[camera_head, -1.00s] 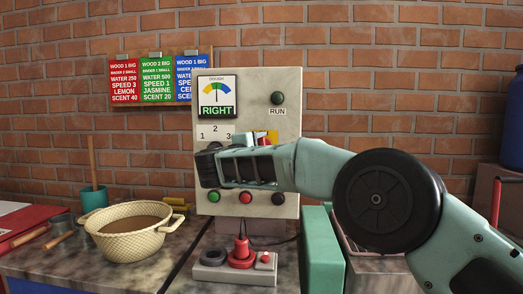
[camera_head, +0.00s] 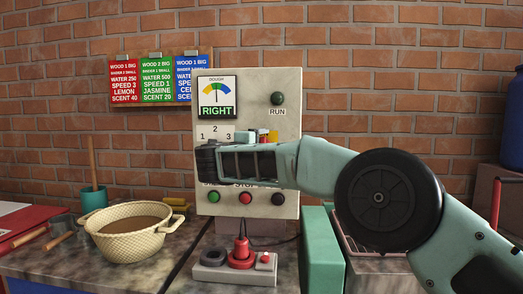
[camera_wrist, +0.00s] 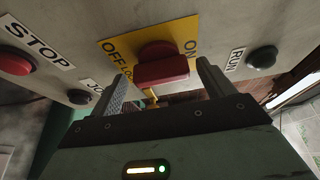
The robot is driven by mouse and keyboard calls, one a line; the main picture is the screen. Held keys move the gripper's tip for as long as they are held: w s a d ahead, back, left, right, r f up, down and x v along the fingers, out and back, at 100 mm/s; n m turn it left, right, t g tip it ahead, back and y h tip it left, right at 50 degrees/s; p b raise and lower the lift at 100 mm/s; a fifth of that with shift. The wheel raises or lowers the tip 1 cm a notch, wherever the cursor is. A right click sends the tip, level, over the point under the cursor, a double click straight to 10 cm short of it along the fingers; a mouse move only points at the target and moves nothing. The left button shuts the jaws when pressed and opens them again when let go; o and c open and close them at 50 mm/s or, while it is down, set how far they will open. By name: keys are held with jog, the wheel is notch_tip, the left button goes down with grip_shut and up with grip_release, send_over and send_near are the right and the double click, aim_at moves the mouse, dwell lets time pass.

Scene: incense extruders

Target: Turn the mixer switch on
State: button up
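The mixer switch (camera_wrist: 162,66) is a red handle on a yellow plate marked OFF, LOCK and ON, seen in the wrist view. I cannot tell which mark the handle points to. My gripper (camera_wrist: 161,75) is open, with one finger on each side of the red handle; contact is not clear. In the head view, my wrist and gripper body lie across the middle of the cream control panel (camera_head: 287,125) and hide most of the switch; a bit of red and yellow shows above them.
The dark green RUN lamp (camera_head: 277,98) is at the panel's upper right. Green (camera_head: 214,197), red (camera_head: 245,198) and black (camera_head: 278,199) buttons sit below my gripper. A pedestal with a red button (camera_head: 241,256) stands in front. A basket-like bowl (camera_head: 133,230) is at left.

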jog(key=b+v, duration=0.1)
jog(key=v, duration=1.6)
jog(key=shift+s+b, duration=0.2)
jog(key=shift+b, duration=0.2)
jog(key=shift+a, duration=0.2)
